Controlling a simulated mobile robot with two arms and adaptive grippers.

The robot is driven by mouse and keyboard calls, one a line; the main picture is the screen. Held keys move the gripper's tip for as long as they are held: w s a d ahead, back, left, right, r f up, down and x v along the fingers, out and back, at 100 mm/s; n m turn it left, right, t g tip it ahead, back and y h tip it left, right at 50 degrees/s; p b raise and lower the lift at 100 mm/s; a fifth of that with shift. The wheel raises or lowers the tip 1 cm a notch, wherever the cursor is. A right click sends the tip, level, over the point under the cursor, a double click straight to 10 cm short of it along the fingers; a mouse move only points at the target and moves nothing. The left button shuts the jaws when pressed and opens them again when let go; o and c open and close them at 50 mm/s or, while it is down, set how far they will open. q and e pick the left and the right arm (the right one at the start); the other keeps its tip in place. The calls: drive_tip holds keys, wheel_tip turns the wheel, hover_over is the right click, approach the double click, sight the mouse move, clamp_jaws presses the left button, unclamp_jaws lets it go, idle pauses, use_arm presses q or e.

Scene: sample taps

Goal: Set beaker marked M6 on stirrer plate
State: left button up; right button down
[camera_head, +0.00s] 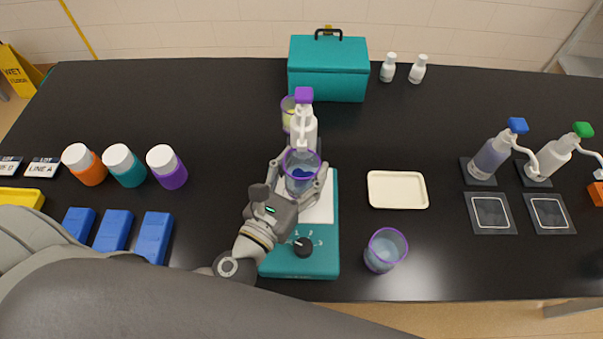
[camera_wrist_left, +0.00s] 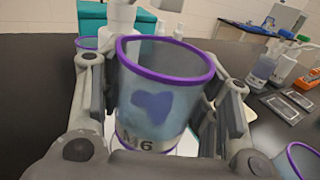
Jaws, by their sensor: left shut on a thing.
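The beaker marked M6 (camera_head: 301,182) is clear, with a purple rim and a dark blue patch on its side. Its M6 label shows low on the beaker in the left wrist view (camera_wrist_left: 160,105). My left gripper (camera_head: 297,171) is shut on it, one finger on each side, and holds it upright. The stirrer plate (camera_head: 320,208) has a white top on a teal base with a dark knob. The beaker is over the far part of the white top. Its underside is hidden, so I cannot tell whether it touches. My right gripper is not in view.
A purple-capped white bottle (camera_head: 304,128) and a beaker with yellowish contents (camera_head: 288,108) stand just behind. Another purple-rimmed beaker (camera_head: 385,251) stands right of the stirrer's front. A cream tray (camera_head: 398,204) lies to the right. A teal box (camera_head: 328,80) stands at the back.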

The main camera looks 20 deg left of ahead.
sight(309, 168)
use_arm(q)
drive_tip(key=shift+f+b, duration=0.3)
drive_tip(key=shift+f, duration=1.1)
drive_tip(key=shift+f, duration=0.2)
drive_tip(key=o, duration=1.1)
drive_tip(key=shift+c, duration=0.2)
drive_tip(key=shift+r, duration=0.1)
